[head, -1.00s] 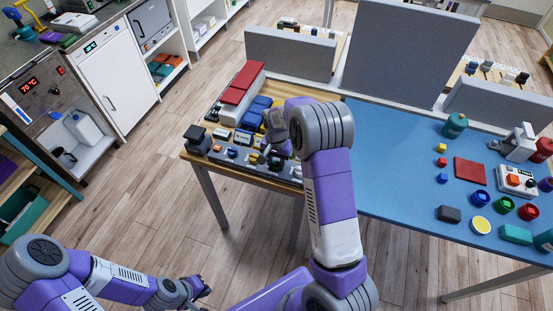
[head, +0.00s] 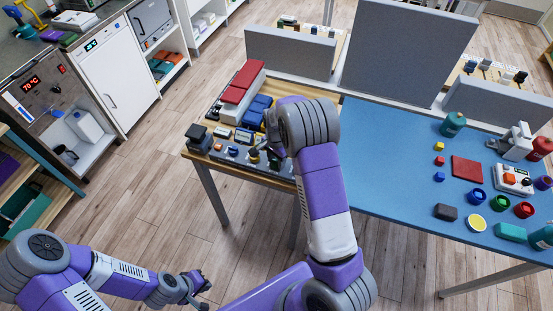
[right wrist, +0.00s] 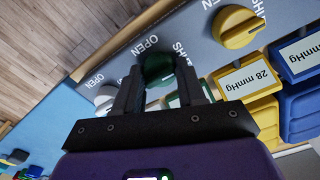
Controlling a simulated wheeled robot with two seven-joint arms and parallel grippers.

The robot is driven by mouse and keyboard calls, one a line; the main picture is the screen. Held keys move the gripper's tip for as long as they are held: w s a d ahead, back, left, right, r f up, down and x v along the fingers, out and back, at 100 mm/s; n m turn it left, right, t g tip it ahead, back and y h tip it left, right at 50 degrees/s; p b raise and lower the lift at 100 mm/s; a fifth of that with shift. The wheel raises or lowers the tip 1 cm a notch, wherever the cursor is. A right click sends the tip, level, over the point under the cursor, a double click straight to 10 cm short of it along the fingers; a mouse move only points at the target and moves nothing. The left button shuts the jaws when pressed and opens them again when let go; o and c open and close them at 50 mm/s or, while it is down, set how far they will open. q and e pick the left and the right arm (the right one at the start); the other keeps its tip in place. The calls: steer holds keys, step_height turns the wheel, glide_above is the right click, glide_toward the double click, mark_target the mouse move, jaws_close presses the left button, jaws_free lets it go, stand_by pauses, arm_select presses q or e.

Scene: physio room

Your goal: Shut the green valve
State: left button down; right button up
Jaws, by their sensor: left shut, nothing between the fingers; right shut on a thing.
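The green valve (right wrist: 157,68) is a round knob on a grey panel in the right wrist view, with the word OPEN printed above it and a partly covered label to its right. My right gripper (right wrist: 158,84) has its dark fingers on both sides of the knob and is shut on it. The fingers hide part of the knob, so I cannot tell its pointer's direction. In the head view my right arm largely covers the valve. My left gripper (head: 203,287) is shut and empty over the floor, away from the table.
A yellow valve (right wrist: 238,26) is to the right of the green one and a white valve (right wrist: 105,97) to the left. Displays and yellow and blue blocks crowd the panel. In the head view the blue table (head: 385,170) holds several small items on the right.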

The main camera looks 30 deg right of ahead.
steer(key=o, duration=1.1)
steer(key=shift+c, duration=0.2)
step_height(320, 180, up, 8)
steer(key=shift+f+p, duration=0.2)
steer(key=shift+p, duration=0.45)
